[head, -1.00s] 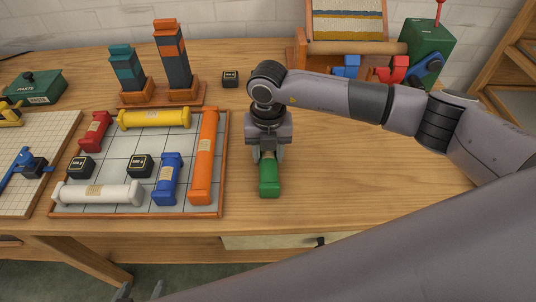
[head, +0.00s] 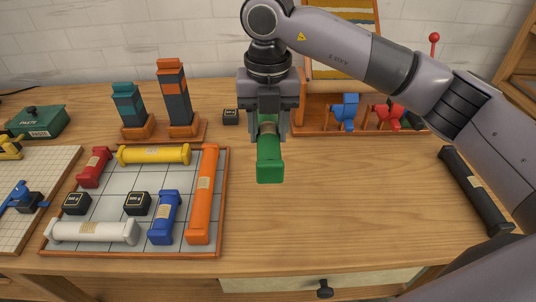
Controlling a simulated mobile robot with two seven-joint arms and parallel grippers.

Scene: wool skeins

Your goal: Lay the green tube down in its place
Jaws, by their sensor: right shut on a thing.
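The green tube (head: 269,164) is held in my right gripper (head: 268,128), which is shut around its upper part and points down. The tube appears raised above the bare wood, right of the gridded board (head: 112,236). On the board lie a white tube (head: 93,232), a blue tube (head: 164,217), an orange tube (head: 203,195), a yellow tube (head: 154,154) and a red tube (head: 94,167). Two black weights (head: 137,203) also sit there. Bare grid squares show in the middle of the board. My left gripper is not in view.
A black tube (head: 474,190) lies on the table at the right, near my arm. A wooden rack with blue and red pieces (head: 346,112) is back right. Table front centre is clear.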

